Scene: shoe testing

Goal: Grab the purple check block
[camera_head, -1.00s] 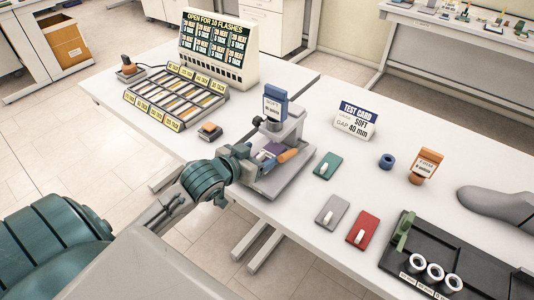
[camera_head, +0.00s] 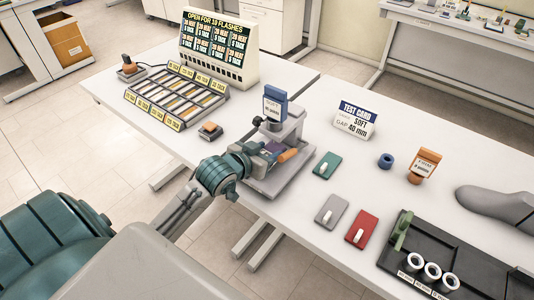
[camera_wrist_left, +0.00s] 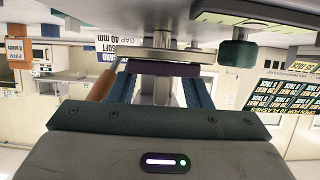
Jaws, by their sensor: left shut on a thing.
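The purple check block (camera_head: 272,147) is on the grey test stand, under its press, and only a small part of it shows in the head view. In the left wrist view the purple block (camera_wrist_left: 163,69) spans the space between the two blue fingers. My left gripper (camera_head: 266,152) reaches into the stand from the front left and is shut on the block. Its fingers also show in the wrist view (camera_wrist_left: 157,85). My right gripper is not in view.
The stand (camera_head: 275,184) has an orange handle (camera_head: 288,155) close beside the gripper, and a blue weight (camera_head: 275,103) on top. Green (camera_head: 327,165), grey (camera_head: 331,212) and red (camera_head: 362,229) plates lie to the right. A test card (camera_head: 355,120) stands behind.

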